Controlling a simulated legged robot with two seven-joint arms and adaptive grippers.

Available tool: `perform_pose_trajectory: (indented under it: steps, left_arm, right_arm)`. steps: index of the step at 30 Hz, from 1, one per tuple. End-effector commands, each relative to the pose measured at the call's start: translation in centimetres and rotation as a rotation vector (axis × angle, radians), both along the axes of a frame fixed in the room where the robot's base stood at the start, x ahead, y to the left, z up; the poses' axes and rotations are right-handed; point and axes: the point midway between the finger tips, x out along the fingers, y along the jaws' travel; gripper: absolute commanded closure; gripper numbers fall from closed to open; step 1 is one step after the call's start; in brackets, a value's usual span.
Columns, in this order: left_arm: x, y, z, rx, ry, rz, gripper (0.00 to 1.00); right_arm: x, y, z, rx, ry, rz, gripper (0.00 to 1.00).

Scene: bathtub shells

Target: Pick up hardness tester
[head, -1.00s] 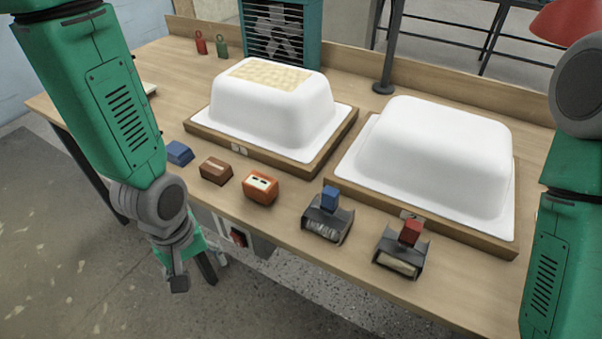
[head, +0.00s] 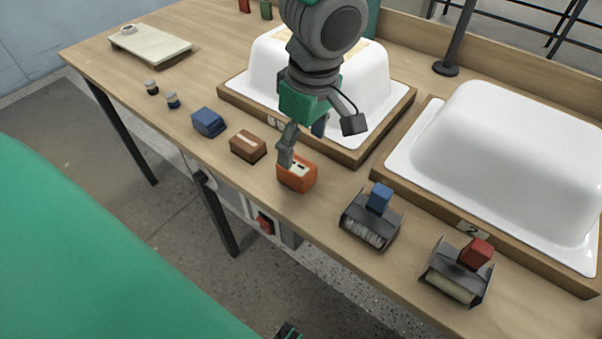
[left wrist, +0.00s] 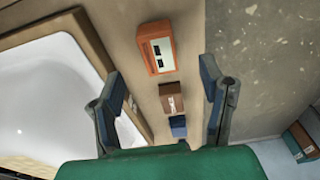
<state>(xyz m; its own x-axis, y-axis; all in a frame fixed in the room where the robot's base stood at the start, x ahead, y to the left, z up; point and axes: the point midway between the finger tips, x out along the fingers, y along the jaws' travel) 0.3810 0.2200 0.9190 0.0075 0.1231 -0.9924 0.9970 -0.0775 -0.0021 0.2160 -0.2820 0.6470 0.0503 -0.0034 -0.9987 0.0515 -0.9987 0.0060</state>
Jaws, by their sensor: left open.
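The hardness tester, which I take to be the small orange box with a pale face and dark marks (head: 297,175), sits on the bench near its front edge. In the left wrist view the orange box (left wrist: 157,47) lies ahead of the fingertips, roughly between their lines. My left gripper (head: 303,143) is open and empty, pointing down just above and behind the box; one finger overlaps its top edge in the head view. The left wrist view shows both fingers apart (left wrist: 160,78). I cannot tell whether a finger touches the box.
A brown block (head: 248,146) and a blue block (head: 208,121) sit left of the box. Two dark-bodied tools, with a blue block (head: 379,198) and a red block (head: 476,253), stand right. White tub shells (head: 500,150) on wooden bases lie behind.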

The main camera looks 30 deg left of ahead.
Motion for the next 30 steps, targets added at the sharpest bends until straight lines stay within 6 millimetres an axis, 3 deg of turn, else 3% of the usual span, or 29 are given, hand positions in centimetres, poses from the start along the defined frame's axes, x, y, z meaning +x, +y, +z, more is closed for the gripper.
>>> perform_pose_trajectory:
  steps: [3, 10, 18, 28, 29, 30]
  left_arm:
    - [0.0, 0.2, -2.1, 0.0, 0.002, 0.0, 0.36]
    - [0.0, 0.5, -3.6, -0.002, 0.0, 0.0, 0.36]
    - [0.4, 1.2, -7.5, -0.001, 0.001, -0.001, 0.36]
    - [0.4, 1.3, -8.1, -0.001, -0.002, -0.001, 0.36]
    - [0.4, 1.3, -8.1, -0.001, -0.002, -0.001, 0.43]
    - [0.4, 1.3, -8.1, -0.001, -0.002, -0.001, 0.57]
  right_arm:
    - [0.0, 0.0, -0.7, 0.0, 0.0, 0.0, 1.0]
    - [0.0, 0.0, -1.1, 0.0, 0.0, 0.0, 1.0]
    - [0.0, 0.0, -2.4, 0.0, 0.0, 0.0, 1.0]
    - [0.0, 0.0, -2.5, 0.0, 0.0, 0.0, 1.0]
    - [0.0, 0.0, -2.4, 0.0, 0.0, 0.0, 1.0]
    - [0.0, 0.0, -2.4, 0.0, 0.0, 0.0, 1.0]
